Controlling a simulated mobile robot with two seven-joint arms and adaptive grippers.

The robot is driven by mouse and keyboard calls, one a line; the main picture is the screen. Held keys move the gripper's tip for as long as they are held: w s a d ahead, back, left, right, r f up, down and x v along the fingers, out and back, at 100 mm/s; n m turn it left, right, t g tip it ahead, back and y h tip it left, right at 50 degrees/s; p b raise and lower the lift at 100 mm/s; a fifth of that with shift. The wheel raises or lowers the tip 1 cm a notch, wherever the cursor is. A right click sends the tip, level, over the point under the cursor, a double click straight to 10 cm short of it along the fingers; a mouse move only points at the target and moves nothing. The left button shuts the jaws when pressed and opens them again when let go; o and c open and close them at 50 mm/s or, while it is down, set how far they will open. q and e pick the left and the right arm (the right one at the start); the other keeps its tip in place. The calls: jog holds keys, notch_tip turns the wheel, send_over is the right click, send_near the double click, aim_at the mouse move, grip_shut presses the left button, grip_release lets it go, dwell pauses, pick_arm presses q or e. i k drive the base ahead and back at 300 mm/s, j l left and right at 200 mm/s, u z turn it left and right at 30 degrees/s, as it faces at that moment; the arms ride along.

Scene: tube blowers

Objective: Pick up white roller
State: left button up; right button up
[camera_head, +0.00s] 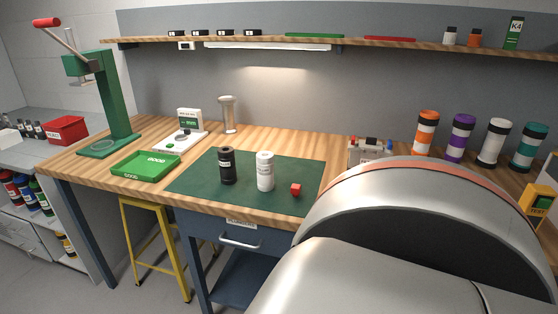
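A white cylinder (265,172), likely the white roller, stands upright on the dark green mat (205,192). A black cylinder (227,165) stands upright close to its left. Another white cylinder with dark bands (492,143) stands at the back right of the bench. Neither of my grippers is in view. A large grey part of my own arm fills the lower right and hides the bench there.
The wooden bench (150,128) holds a green tray (147,167), a scale (180,140), a green press (117,100) and a metal stand (228,115). Orange (426,133), purple (460,137) and teal cylinders (527,147) stand at the back right. A yellow stool (155,245) is below.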

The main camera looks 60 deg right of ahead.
aim_at(265, 163)
jog(key=z, duration=1.75)
jog(key=i+j, duration=0.2)
jog(key=j, duration=0.2)
jog(key=i+j, duration=0.15)
jog(key=j, duration=0.2)
jog(key=i+j, duration=0.2)
jog(key=j, duration=0.2)
